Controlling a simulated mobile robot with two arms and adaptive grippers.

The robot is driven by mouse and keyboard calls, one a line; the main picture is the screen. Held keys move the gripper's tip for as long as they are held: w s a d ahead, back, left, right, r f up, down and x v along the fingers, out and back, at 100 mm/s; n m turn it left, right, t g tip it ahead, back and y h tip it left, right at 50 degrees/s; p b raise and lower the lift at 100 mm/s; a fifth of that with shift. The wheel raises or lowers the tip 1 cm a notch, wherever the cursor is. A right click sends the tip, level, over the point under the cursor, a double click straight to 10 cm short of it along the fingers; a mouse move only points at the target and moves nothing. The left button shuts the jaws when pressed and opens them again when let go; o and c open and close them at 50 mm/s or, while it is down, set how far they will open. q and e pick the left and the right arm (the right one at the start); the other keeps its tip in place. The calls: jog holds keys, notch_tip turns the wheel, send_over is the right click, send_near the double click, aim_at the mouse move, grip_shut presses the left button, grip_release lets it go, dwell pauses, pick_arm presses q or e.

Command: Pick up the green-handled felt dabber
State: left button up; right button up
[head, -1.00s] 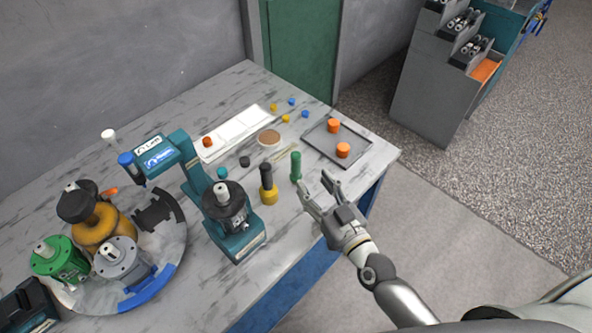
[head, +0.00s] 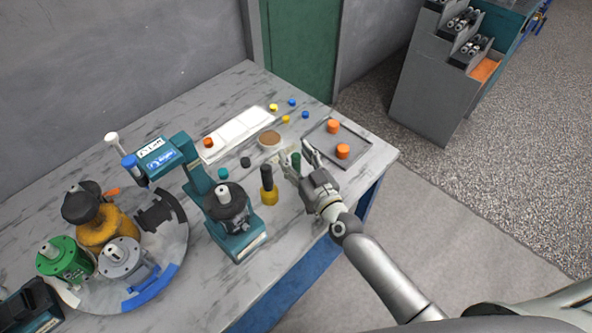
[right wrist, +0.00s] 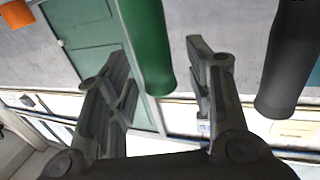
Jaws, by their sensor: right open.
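The green-handled felt dabber (head: 296,160) stands upright on the marble table, partly hidden by my right gripper (head: 297,157). In the right wrist view its smooth green handle (right wrist: 148,45) shows between the two fingers, nearer the left finger. My right gripper is open around the handle, and I see a gap to the right finger. I cannot tell whether the left finger touches it. The felt end is hidden. My left gripper does not show.
A black-handled yellow dabber (head: 268,188) stands just left. A brown round dish (head: 269,139) lies behind, and a grey tray (head: 357,160) with orange parts lies right. A teal press (head: 238,245) and a round turntable (head: 178,255) with motors stand left.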

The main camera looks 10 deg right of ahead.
jog(key=shift+w, duration=0.1)
grip_shut()
dwell(0.3)
jog(key=shift+r, duration=0.1)
